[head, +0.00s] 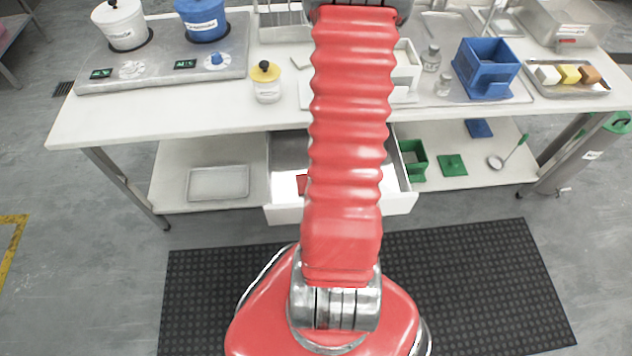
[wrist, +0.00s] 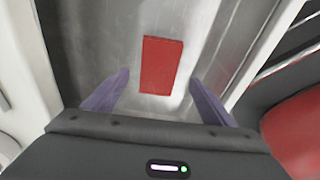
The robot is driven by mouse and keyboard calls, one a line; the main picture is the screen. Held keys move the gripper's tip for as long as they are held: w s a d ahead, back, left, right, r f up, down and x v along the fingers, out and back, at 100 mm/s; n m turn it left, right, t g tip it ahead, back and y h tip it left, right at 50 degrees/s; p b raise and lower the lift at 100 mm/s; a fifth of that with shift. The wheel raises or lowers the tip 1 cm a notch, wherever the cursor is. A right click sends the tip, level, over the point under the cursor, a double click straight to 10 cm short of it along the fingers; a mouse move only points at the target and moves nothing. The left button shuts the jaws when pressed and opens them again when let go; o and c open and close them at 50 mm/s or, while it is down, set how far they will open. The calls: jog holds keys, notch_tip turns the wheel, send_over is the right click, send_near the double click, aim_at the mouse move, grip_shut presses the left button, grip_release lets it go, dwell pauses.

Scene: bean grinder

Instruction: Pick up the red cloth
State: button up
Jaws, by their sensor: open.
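The red cloth (wrist: 161,65) shows in the wrist view as a flat red rectangle on the metal bottom of the drawer. In the head view only a small part of the red cloth (head: 302,184) shows, as my arm hides the rest. The drawer (head: 285,214) is pulled out under the table. In the wrist view my gripper (wrist: 158,98) is open, its two purple fingers to either side of the cloth's near end. Nothing is between the fingers that I can see held; the height above the cloth is hard to tell. The gripper is hidden in the head view.
The white table (head: 200,110) stands above the drawer. On it are a hot plate (head: 165,65) with two pots, a yellow-lidded jar (head: 267,85) and a blue container (head: 487,70). The drawer's walls surround the cloth. A lower shelf (head: 170,170) holds a metal tray (head: 218,183) and green items.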

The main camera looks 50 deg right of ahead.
jog(key=shift+f, duration=0.1)
jog(key=shift+w+a+f, duration=0.1)
jog(key=shift+w+f, duration=0.05)
jog(key=shift+f, duration=0.7)
jog(key=shift+w+a+f, duration=0.1)
jog(key=shift+w+f, duration=0.05)
jog(key=shift+f, duration=0.7)
jog(key=shift+w+a+f, duration=0.1)
jog(key=shift+w+f, duration=0.05)
jog(key=shift+f, duration=0.7)
jog(key=shift+c, duration=0.4)
jog(key=c, duration=1)
